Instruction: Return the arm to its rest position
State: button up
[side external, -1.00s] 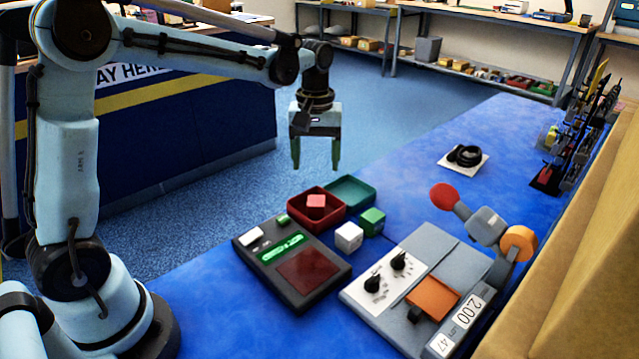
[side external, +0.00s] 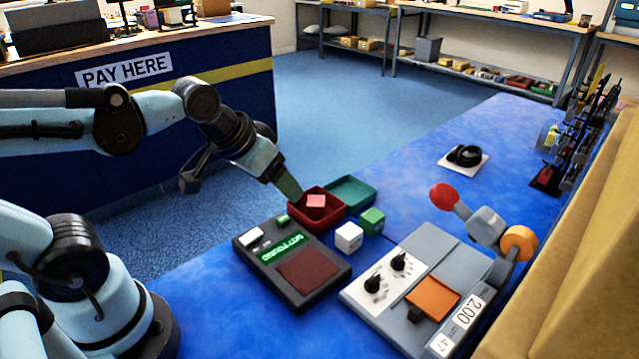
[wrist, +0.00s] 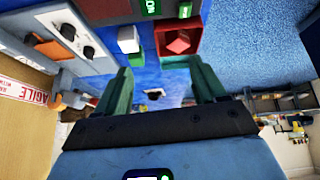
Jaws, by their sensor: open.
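My gripper (side external: 288,188) is tilted, its green fingers pointing down and right, close to the red tray's left edge in the picture. In the side external view it shows nearly edge-on, so its gap is hidden there. In the wrist view my gripper (wrist: 160,68) has its two green fingers wide apart with nothing between them. The arm is folded back to the left, its elbow bent. I cannot tell whether the fingertips are above or behind the tray.
A red tray (side external: 303,223) holds a pink-red block (side external: 316,201). A green tray (side external: 362,190), white cube (side external: 349,236) and green cube (side external: 372,221) sit beside it. A dark display device (side external: 318,296) and a grey machine with a red-knobbed lever (side external: 444,197) stand in front. A counter (side external: 190,90) is behind my arm.

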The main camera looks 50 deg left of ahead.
jog(key=shift+s+d+f+m+t, duration=0.15)
jog(key=shift+s+f+m+t, duration=0.25)
jog(key=shift+s+f+m, duration=0.15)
